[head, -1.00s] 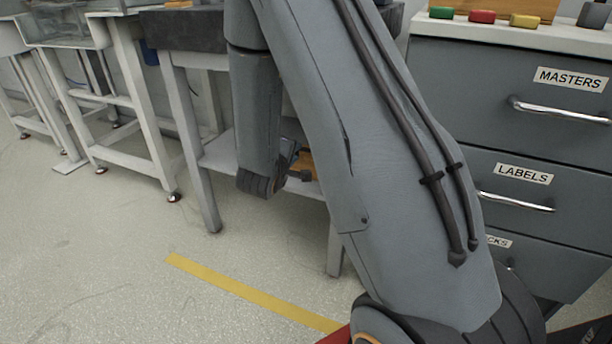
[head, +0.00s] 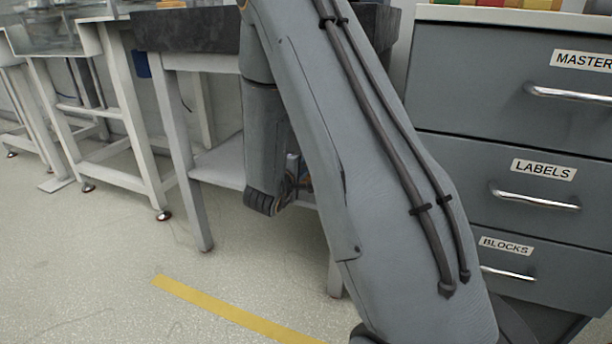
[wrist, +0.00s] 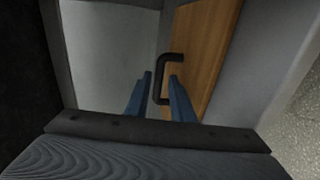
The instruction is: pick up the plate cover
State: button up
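The plate cover (wrist: 205,45) appears in the wrist view as an upright wooden board with a black bracket-shaped handle (wrist: 163,78). My gripper (wrist: 160,76) has two blue fingers standing apart, one on each side of the handle's line in the picture. The gripper is open. I cannot tell whether the handle is between the fingertips or just beyond them, and no contact shows. In the head view my arm hides the cover and most of the gripper, by the lower shelf of the stone-topped stand.
The stand's dark stone top (head: 188,30) is above the lower shelf (head: 220,165), with white legs around it. A grey drawer cabinet (head: 470,95) is close on the right. Other white frames stand at left. Floor with a yellow strip (head: 220,308) is clear in front.

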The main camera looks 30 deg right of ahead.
jog(key=b+x, duration=0.1)
jog(key=x, duration=0.1)
jog(key=shift+w+d+f, duration=0.1)
jog(key=shift+w+d, duration=0.15)
jog(key=shift+d, duration=0.1)
grip_shut()
jog(key=shift+a, duration=0.1)
